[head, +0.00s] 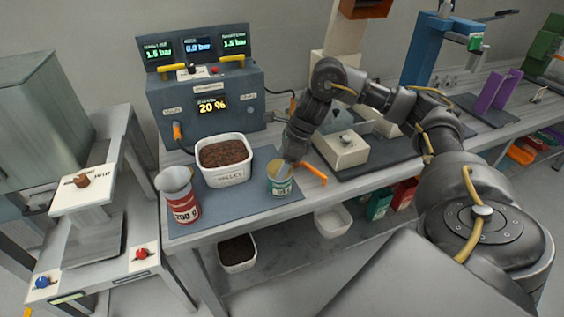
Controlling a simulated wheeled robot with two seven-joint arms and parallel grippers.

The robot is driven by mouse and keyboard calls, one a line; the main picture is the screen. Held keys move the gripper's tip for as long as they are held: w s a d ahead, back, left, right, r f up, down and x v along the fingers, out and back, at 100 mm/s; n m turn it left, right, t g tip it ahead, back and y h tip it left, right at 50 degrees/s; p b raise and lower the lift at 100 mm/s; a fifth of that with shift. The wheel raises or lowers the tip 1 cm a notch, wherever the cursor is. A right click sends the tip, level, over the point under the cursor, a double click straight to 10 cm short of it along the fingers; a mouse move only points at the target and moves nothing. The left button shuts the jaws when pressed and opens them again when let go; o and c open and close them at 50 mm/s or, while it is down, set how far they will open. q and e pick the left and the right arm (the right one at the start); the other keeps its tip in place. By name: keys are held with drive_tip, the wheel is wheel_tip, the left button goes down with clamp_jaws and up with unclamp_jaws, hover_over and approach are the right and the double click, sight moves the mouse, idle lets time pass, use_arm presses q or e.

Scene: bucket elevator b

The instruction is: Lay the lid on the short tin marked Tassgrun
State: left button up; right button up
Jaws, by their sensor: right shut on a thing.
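A short tin with a green and white label (280,186) stands on the blue-grey mat, right of the tub of brown grounds. Its small lettering is too blurred to read. My right gripper (287,163) reaches down to the tin's top from behind right and is shut. A yellowish round shape, which looks like the lid (274,166), shows at the tin's mouth by the fingers. The fingers partly hide it, and I cannot tell whether it touches the rim. My left gripper is not in view.
The white tub (227,178) stands close left of the tin. A red tin marked 200 g (184,207) with a grey funnel is at the mat's left. An orange handle (314,172) lies right. A blue-grey machine with displays (208,105) stands behind.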

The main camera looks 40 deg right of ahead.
drive_tip(key=o, duration=1.2)
drive_tip(key=shift+r, duration=0.1)
drive_tip(key=shift+r+p, duration=1.25)
drive_tip(key=shift+r, duration=0.2)
drive_tip(key=shift+r+p, duration=2.45)
drive_tip(key=shift+r, duration=0.1)
drive_tip(key=shift+f, duration=0.1)
